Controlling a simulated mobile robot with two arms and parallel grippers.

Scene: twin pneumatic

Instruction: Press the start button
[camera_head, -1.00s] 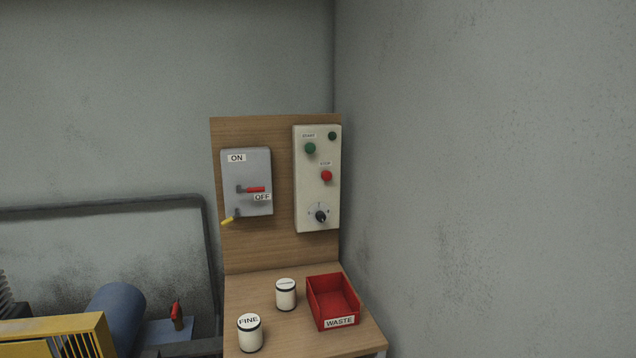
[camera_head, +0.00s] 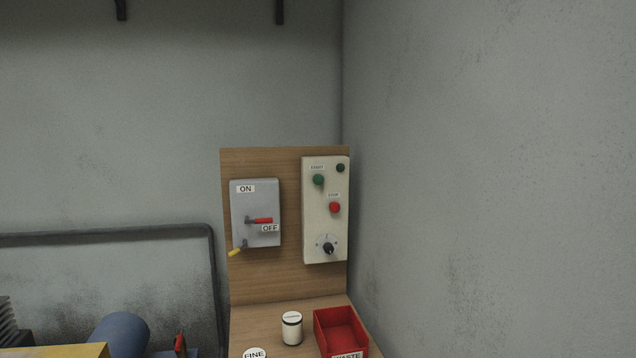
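The start button (camera_head: 318,180) is a green round button under a small label reading START, on the upper left of a cream control panel (camera_head: 313,225). A darker green round part (camera_head: 340,168) sits to its upper right. A red button (camera_head: 334,207) under another small label is below, and a black knob (camera_head: 328,248) with a dial is near the panel's bottom. The panel is fixed to an upright wooden board (camera_head: 270,287). Neither of my grippers is in view, and nothing covers the start button.
A grey switch box (camera_head: 262,190) with a red handle (camera_head: 263,220) is left of the panel. Below stand white canisters (camera_head: 292,330) and a red waste bin (camera_head: 328,318). A blue cylinder (camera_head: 122,334) is at lower left. A wall (camera_head: 490,180) rises close on the right.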

